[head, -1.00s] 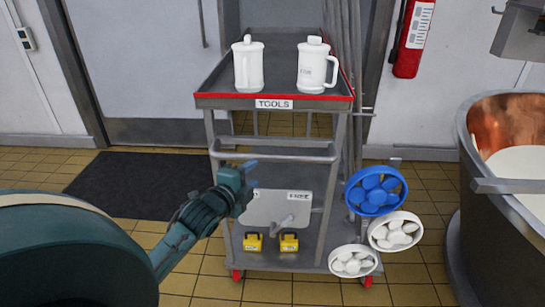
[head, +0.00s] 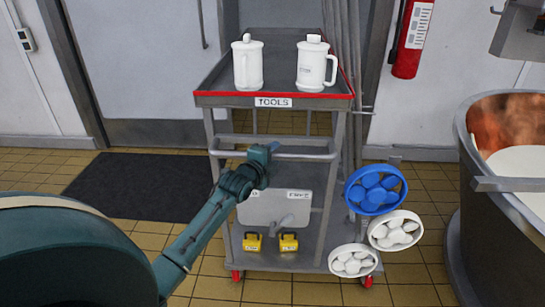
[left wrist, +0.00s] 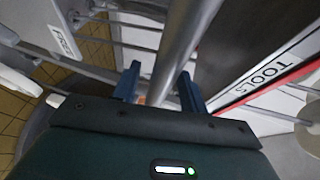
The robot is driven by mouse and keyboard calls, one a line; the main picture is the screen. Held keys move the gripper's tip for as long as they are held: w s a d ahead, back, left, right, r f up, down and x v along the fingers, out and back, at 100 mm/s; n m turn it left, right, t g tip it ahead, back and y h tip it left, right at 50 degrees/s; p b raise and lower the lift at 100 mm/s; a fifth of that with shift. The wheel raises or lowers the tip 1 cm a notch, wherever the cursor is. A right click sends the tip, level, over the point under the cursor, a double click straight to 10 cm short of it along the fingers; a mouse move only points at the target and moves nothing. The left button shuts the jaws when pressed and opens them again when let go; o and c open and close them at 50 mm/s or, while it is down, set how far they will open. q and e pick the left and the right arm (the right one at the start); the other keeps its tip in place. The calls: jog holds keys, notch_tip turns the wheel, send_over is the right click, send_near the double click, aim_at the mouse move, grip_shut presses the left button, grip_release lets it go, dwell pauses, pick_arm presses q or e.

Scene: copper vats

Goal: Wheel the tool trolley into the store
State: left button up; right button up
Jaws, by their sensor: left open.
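The grey tool trolley (head: 333,182) stands ahead with a red-edged top tray and a "TOOLS" label. Its push bar (head: 305,156) runs across the front below the tray. Two white lidded jugs (head: 248,66) (head: 312,66) stand on the tray. My right gripper is in neither view.
A copper vat (head: 500,200) stands at right. A dark mat (head: 135,185) lies by the grey door (head: 135,60).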

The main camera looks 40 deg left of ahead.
pick_arm(q)
jog(key=shift+c, duration=0.2)
grip_shut()
dwell(0.5)
